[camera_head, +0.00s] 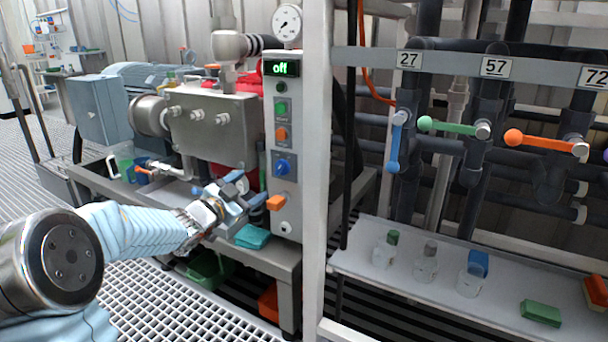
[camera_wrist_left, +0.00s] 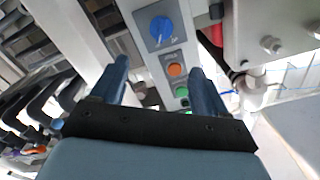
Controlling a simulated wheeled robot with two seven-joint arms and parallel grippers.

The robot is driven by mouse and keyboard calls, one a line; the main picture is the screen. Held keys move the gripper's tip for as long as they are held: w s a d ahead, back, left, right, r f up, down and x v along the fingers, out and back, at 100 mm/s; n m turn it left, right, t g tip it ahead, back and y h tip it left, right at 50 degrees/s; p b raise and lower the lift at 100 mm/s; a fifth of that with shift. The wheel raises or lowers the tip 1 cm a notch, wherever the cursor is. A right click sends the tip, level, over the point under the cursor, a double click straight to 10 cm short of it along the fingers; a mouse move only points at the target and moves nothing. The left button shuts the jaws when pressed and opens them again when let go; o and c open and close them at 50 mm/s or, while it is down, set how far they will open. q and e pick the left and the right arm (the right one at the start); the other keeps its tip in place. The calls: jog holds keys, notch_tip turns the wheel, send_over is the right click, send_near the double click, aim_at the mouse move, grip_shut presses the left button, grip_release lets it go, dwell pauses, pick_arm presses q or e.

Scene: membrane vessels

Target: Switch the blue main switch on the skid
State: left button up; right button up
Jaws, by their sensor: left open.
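The blue main switch (camera_head: 282,167) is a round blue knob low on the grey control panel of the skid. The green display (camera_head: 281,68) at the top of this panel reads "off". My left gripper (camera_head: 247,189) is open and empty, to the left of the switch and slightly lower, apart from it. In the left wrist view, the switch (camera_wrist_left: 160,31) shows at the top, beyond the two open blue fingers (camera_wrist_left: 158,70), with a white mark on its face. My right gripper is not in view.
Green (camera_head: 281,107) and orange (camera_head: 281,134) buttons sit above the switch. A white post (camera_head: 316,130) stands right of the panel. A teal cloth (camera_head: 252,236) lies on the skid's ledge below my gripper.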

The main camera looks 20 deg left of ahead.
aim_at(279, 165)
pick_arm(q)
jog(key=w, duration=0.9)
jog(key=w+d, duration=0.1)
jog(key=w, duration=0.3)
jog(key=shift+w, duration=0.3)
jog(key=c, duration=1.1)
jog(key=shift+o, duration=0.2)
jog(key=shift+r+n+p, duration=0.25)
jog(key=shift+n+p, duration=0.65)
jog(key=shift+p, duration=0.5)
jog(key=n+p, duration=0.6)
jog(key=shift+a+n, duration=0.4)
jog(key=shift+a+f+n+p, duration=0.15)
jog(key=shift+n+p, duration=0.3)
jog(key=shift+n, duration=0.35)
jog(key=shift+f+n+p, duration=0.1)
jog(key=shift+n+p, duration=0.3)
jog(key=shift+n, duration=0.4)
